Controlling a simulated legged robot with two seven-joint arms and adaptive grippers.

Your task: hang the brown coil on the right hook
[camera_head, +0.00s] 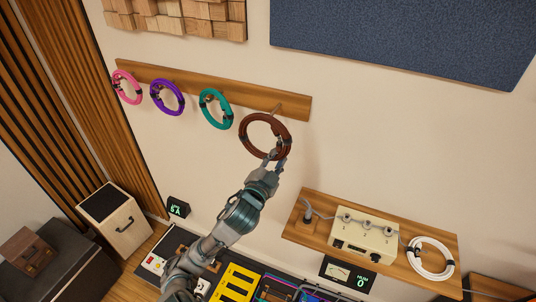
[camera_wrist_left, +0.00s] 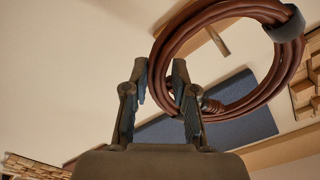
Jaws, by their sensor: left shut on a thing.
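The brown coil (camera_head: 243,143) is a ring of dark red-brown cable with dark ties. It is up at the right end of the wooden wall rail, at the right hook (camera_head: 277,108). My left gripper (camera_head: 273,157) is shut on the coil's lower edge from below. In the left wrist view the coil (camera_wrist_left: 287,68) fills the upper right, and the left gripper's fingers (camera_wrist_left: 161,85) are at its lower left edge. The hook's peg (camera_wrist_left: 218,42) shows inside the ring there; I cannot tell whether it passes through or whether the coil bears on it. My right gripper is out of view.
Pink (camera_head: 117,81), purple (camera_head: 154,103) and teal (camera_head: 204,111) coils hang on the rail (camera_head: 190,88) to the left. Below right, a shelf (camera_head: 300,229) holds a beige box (camera_head: 362,236) and a white coil (camera_head: 413,256). Equipment lies below my arm.

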